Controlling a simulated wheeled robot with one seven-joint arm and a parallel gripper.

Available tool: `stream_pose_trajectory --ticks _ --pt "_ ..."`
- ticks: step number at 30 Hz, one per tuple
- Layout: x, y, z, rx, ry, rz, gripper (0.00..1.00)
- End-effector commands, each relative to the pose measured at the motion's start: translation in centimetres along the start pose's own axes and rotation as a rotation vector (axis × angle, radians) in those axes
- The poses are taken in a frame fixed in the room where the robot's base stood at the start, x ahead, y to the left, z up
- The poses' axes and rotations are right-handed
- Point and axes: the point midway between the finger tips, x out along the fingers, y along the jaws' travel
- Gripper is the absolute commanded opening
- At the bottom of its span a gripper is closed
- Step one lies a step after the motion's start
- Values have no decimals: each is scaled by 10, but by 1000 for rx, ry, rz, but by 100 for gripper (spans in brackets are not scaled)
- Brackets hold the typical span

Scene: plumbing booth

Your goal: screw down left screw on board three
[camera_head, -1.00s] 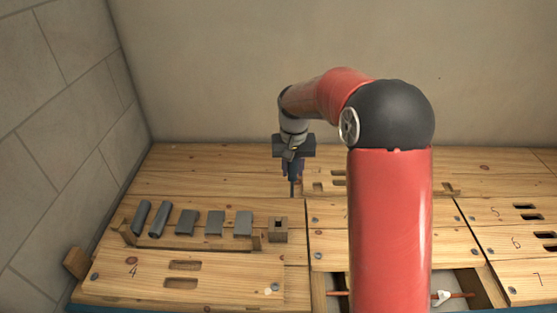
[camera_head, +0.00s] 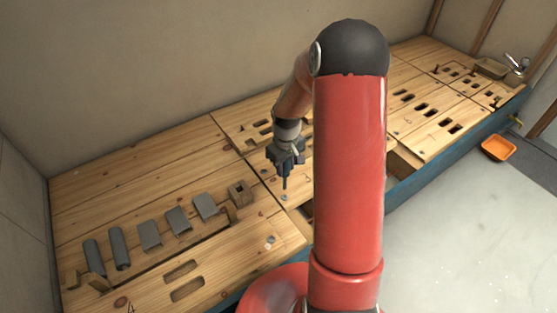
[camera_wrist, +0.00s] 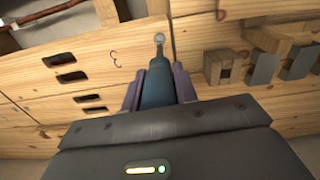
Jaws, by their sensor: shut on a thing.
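My gripper (camera_head: 286,160) is shut on a dark teal screwdriver (camera_wrist: 157,84), which points down between two purplish fingers. Board three (camera_wrist: 100,66), a wooden board marked 3 with two dark slots, lies under and beside the tool. A small round grey screw (camera_wrist: 160,37) shows at the tool's tip, near the board's edge. In the head view the slim tip (camera_head: 285,184) stands just above a grey screw (camera_head: 284,198). I cannot tell whether the tip touches it. My arm hides much of board three in the head view.
Several grey blocks (camera_head: 150,236) stand in a wooden rack at the left, with a holed wooden block (camera_head: 241,193) beside them. Board four (camera_head: 185,278) lies in front. An orange bin (camera_head: 498,147) sits on the floor at the right.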

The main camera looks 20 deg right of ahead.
Motion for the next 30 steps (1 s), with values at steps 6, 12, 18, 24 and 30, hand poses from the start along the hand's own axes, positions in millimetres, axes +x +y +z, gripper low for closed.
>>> stream_pose_trajectory --ticks 6,12,18,24,30 --pt "17 0 0 1 0 0 4" --pt "31 0 0 2 0 0 4" --pt "45 0 0 2 0 1 4" --pt "59 0 0 2 -1 0 4" --pt "69 0 -1 74 1 2 4"
